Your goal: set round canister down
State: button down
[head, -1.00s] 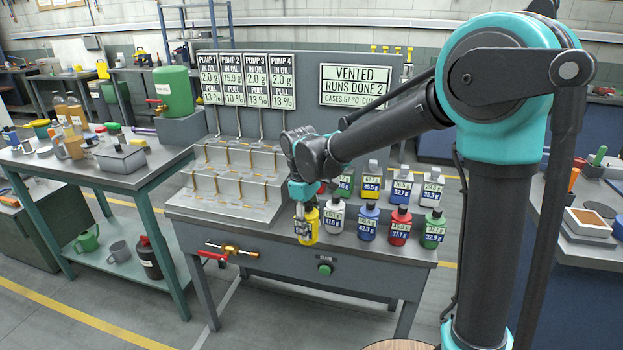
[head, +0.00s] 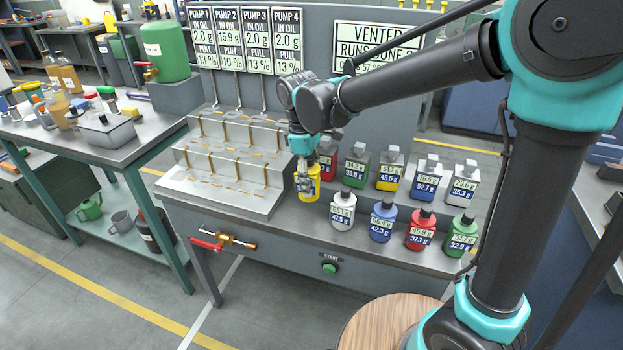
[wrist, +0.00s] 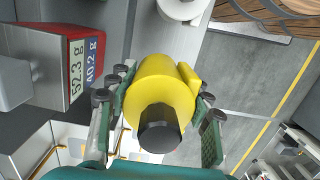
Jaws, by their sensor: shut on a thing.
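The round yellow canister (head: 314,188) with a black cap is between the fingers of my gripper (head: 302,182). It is at the left end of the front row of canisters, right of the stepped metal rack. In the wrist view the canister (wrist: 165,88) fills the middle, with a finger of my gripper (wrist: 160,110) on each side, shut on its body. It looks roughly upright in the head view. Its base is partly hidden, and I cannot tell whether it touches the bench top (head: 395,250).
A white round canister (head: 342,211) stands close on the right, then blue (head: 382,224), red (head: 420,232) and green (head: 460,236) ones. Square canisters stand behind; a red one (wrist: 60,65) is near in the wrist view. The stepped rack (head: 235,165) is on the left.

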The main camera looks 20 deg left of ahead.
aim_at(311, 200)
jog(key=shift+f, duration=2.5)
jog(key=shift+f, duration=0.1)
jog(key=shift+f, duration=0.65)
jog(key=shift+f, duration=0.25)
jog(key=c, duration=0.6)
grip_release()
jog(key=r, duration=0.4)
jog(key=a+r, duration=0.1)
jog(key=r, duration=0.7)
jog(key=shift+a, duration=0.15)
